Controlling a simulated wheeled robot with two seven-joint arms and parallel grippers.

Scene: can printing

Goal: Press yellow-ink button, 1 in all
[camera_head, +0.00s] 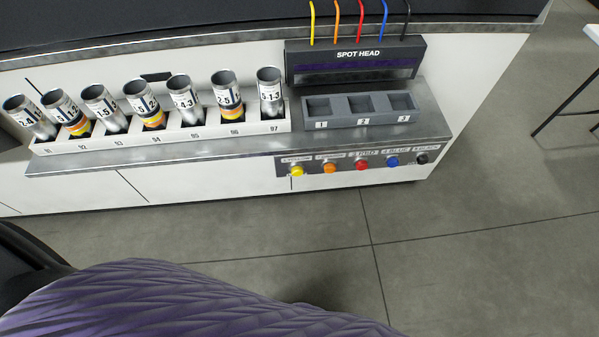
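The yellow-ink button (297,171) is a small round yellow knob at the left end of a dark button panel (284,161) on the front face of the bench. A label strip sits above it. To its right on the same panel are an orange button (330,168), a red button (361,165), a blue button (392,161) and a black button (422,158). Nothing covers the yellow button. Neither of my grippers shows in the head view.
A white rack (65,147) holds several labelled metal cans on the bench. A grey tray (334,121) with three empty, numbered slots stands below the spot head (357,55), which has coloured tubes. Grey floor (300,222) before the bench is clear. A dark quilted purple surface fills the bottom left.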

